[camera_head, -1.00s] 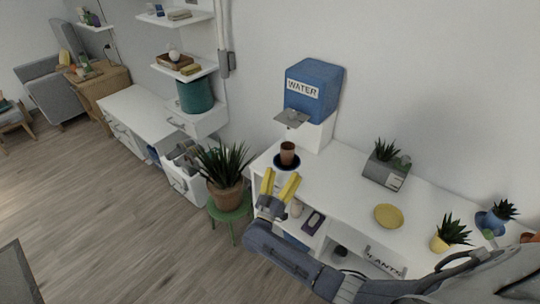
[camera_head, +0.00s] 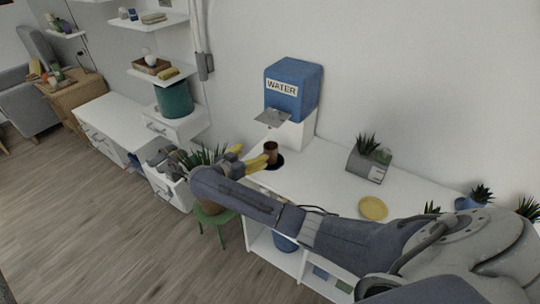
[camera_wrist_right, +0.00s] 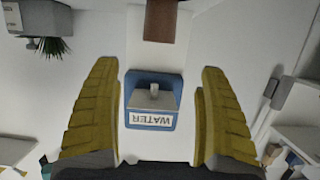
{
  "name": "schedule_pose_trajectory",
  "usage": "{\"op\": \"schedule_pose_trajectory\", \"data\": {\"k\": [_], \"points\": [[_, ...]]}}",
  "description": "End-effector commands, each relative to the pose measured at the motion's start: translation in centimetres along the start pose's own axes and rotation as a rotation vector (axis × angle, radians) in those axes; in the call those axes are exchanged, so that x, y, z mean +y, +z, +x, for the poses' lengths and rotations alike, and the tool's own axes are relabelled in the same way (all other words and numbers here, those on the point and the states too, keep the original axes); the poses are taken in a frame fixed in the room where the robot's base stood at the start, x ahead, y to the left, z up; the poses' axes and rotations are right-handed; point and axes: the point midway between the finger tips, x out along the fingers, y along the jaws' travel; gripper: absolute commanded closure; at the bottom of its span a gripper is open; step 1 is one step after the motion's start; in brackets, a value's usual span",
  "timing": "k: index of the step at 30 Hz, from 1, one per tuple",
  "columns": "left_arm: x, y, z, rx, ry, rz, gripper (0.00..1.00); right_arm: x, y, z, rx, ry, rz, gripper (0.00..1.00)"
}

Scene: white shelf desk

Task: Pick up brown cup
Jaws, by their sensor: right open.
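The brown cup (camera_head: 271,149) stands upright on a dark saucer (camera_head: 277,164) on the white desk, just in front of the blue water dispenser. In the wrist view the lower image of the brown cup (camera_wrist_right: 167,20) shows at the top edge, ahead of and between the yellow fingers, partly cut off. My right gripper (camera_head: 253,155) is at the cup's left side in the head view, its yellow fingers pointing toward it. The right gripper also shows in the wrist view (camera_wrist_right: 158,95), with its fingers wide apart and nothing between them. My left gripper is not in view.
The blue water dispenser (camera_head: 291,88) stands on a white block behind the cup. A grey planter (camera_head: 366,170) and a yellow plate (camera_head: 373,208) are farther right on the desk. A potted plant on a green stool (camera_head: 213,220) is left of the desk, partly behind my arm.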

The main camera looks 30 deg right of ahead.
Motion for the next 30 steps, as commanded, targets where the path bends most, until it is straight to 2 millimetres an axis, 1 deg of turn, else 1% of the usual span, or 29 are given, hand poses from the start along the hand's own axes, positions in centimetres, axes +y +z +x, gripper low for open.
{"op": "schedule_pose_trajectory", "data": {"k": [1, 6, 12, 16, 23, 30], "points": [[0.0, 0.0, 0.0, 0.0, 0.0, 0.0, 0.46, 0.1, -0.2, 1.0, 0.005, 0.004, -0.002, 0.23], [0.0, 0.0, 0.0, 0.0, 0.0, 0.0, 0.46, 0.1, -0.2, 3.9, 0.006, 0.004, -0.003, 0.23], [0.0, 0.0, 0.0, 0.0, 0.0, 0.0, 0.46, 0.1, -0.1, 6.6, 0.003, 0.003, -0.002, 0.23], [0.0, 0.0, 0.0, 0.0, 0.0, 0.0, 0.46, 0.1, 0.0, 7.6, 0.003, 0.002, -0.001, 0.23], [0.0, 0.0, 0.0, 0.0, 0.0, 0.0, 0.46, 0.1, 0.1, 8.4, 0.003, 0.002, 0.0, 0.23], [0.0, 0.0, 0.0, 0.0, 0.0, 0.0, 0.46, 0.4, 0.5, 11.3, 0.003, 0.004, -0.003, 0.23]]}}
